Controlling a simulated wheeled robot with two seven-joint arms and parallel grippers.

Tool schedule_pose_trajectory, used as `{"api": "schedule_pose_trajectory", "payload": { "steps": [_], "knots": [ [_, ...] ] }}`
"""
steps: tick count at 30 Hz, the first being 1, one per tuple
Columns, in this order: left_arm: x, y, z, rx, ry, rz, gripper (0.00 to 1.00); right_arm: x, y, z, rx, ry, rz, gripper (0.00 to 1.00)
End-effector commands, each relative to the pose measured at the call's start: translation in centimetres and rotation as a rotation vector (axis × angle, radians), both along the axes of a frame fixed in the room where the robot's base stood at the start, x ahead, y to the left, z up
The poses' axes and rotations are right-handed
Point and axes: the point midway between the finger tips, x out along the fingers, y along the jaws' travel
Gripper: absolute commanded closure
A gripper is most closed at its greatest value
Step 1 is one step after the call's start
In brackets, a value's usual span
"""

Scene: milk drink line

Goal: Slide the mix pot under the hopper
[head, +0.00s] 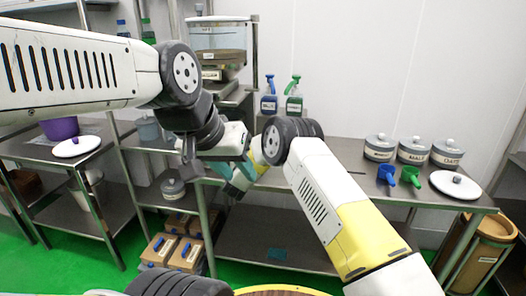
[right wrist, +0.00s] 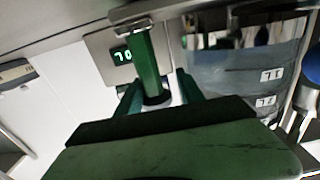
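The hopper (head: 218,42) is a clear box with brown contents on a stand at the back, in the head view. I cannot make out the mix pot for certain; a grey pot (head: 148,128) stands left of the hopper stand. My left gripper (head: 240,172) is in front of the bench below the hopper, partly covered by arm links; its opening is unclear.
In the right wrist view a green number display (right wrist: 122,56) is close by, with a clear container (right wrist: 240,72) to the right. Spray bottles (head: 293,97), labelled jars (head: 414,152) and scoops (head: 409,177) stand on the right bench. My arms fill the middle.

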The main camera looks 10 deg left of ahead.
Motion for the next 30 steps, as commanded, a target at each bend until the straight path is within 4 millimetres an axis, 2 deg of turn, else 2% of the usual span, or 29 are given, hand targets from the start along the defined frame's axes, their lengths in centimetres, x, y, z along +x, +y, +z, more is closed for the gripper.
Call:
{"api": "schedule_pose_trajectory", "payload": {
  "steps": [10, 14, 21, 24, 30],
  "knots": [
    [0.0, 0.0, 0.0, 0.000, 0.000, 0.000, 0.64, -0.4, -0.3, -0.1, -0.001, 0.000, -0.005, 0.55],
    [0.0, 0.0, 0.0, 0.000, 0.000, 0.000, 0.64, -2.1, -0.2, 0.0, -0.002, 0.000, -0.003, 0.55],
    [0.0, 0.0, 0.0, 0.000, 0.000, 0.000, 0.64, -6.1, -0.1, -0.1, -0.002, 0.001, -0.001, 0.55],
    [0.0, 0.0, 0.0, 0.000, 0.000, 0.000, 0.64, -7.2, -0.1, -0.1, -0.002, 0.001, -0.002, 0.55],
    [0.0, 0.0, 0.0, 0.000, 0.000, 0.000, 0.64, -7.8, -0.2, 0.0, -0.001, -0.001, -0.004, 0.55]
  ]
}}
